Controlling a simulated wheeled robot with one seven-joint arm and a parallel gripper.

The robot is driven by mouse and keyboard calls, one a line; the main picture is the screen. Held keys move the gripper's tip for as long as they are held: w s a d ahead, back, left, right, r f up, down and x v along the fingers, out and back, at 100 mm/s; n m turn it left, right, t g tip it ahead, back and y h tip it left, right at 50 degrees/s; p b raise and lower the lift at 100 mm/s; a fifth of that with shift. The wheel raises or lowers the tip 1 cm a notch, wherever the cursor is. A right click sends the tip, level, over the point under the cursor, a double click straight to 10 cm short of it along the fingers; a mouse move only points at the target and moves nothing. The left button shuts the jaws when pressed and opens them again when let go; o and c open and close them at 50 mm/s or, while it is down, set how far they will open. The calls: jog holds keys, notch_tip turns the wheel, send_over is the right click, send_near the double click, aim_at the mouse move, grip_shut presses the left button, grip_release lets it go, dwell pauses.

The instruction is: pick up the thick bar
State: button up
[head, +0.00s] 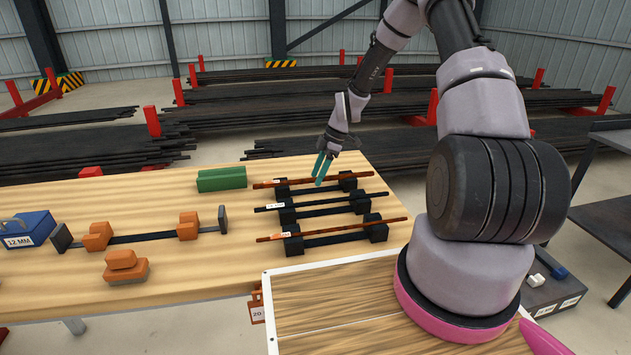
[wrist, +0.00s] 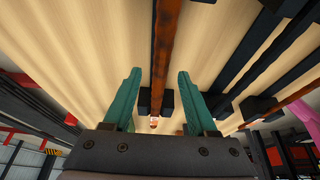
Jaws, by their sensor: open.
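Three bars lie across pairs of black supports on the wooden table. The far one is a rusty brown bar (head: 345,178), which looks the thickest in the wrist view (wrist: 165,45); closeness may add to that. The middle bar is dark (head: 330,200) and the near one is a thinner rusty bar (head: 350,226). My gripper (head: 320,168) is open and empty, pointing down over the far bar. In the wrist view its teal fingers (wrist: 158,80) are on either side of the bar's line, apart from it. I cannot tell the exact height.
A green block (head: 221,179) sits left of the far bar. Orange blocks (head: 123,265), a fixture with a dark rail (head: 150,238) and a blue box (head: 28,229) stand on the left of the table (head: 200,275). Racks of dark bars (head: 260,110) fill the background.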

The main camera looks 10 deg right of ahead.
jog(key=shift+c, duration=0.3)
grip_shut()
jog(key=shift+w+r, duration=0.1)
dwell(1.0)
